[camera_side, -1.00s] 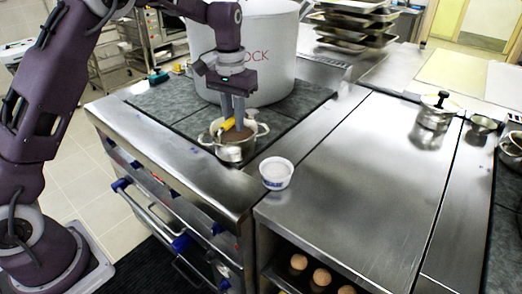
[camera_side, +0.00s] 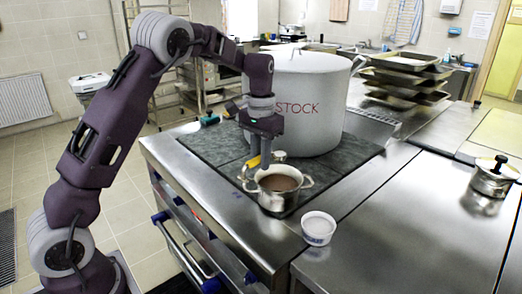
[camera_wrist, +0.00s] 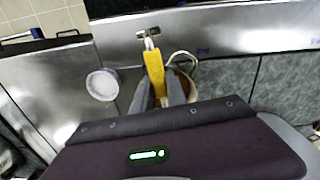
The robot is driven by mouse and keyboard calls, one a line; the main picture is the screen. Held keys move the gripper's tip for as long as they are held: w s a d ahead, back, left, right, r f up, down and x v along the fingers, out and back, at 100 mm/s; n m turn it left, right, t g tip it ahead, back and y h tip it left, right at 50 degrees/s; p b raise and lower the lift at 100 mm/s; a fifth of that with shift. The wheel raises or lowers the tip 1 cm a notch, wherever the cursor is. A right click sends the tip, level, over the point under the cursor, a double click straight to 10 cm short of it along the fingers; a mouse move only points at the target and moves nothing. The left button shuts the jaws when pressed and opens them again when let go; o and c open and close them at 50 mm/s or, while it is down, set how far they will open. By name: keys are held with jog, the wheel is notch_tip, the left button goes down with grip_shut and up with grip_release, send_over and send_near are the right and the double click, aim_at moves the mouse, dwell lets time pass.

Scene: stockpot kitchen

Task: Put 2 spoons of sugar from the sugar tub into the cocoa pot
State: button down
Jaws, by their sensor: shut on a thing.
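My gripper (camera_side: 265,164) is shut on the yellow-handled spoon (camera_side: 253,162), just behind and above the cocoa pot's back-left rim. The wrist view shows the yellow handle (camera_wrist: 154,72) between the fingers, with the metal end pointing away from me. Whether the spoon's bowl holds anything cannot be made out. The cocoa pot (camera_side: 276,201) is a small steel two-handled pot with brown contents, standing on the stove. In the wrist view it is partly hidden behind my fingers. The sugar tub (camera_side: 319,230), white with a blue label, stands to its right; it also shows in the wrist view (camera_wrist: 102,84).
A large stockpot (camera_side: 310,100) marked STOCK stands close behind my gripper. A lidded steel pot (camera_side: 494,180) is on the far right counter, and stacked trays (camera_side: 405,80) stand at the back. The steel counter right of the tub is clear.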

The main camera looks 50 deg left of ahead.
jog(key=d+y, duration=0.1)
jog(key=y, duration=0.6)
jog(key=d+f+g+y, duration=0.1)
jog(key=d+y, duration=0.1)
jog(key=y, duration=0.5)
jog(key=d+f+g+y, duration=0.1)
jog(key=y, duration=0.7)
jog(key=shift+w+d, duration=0.25)
dwell(1.1)
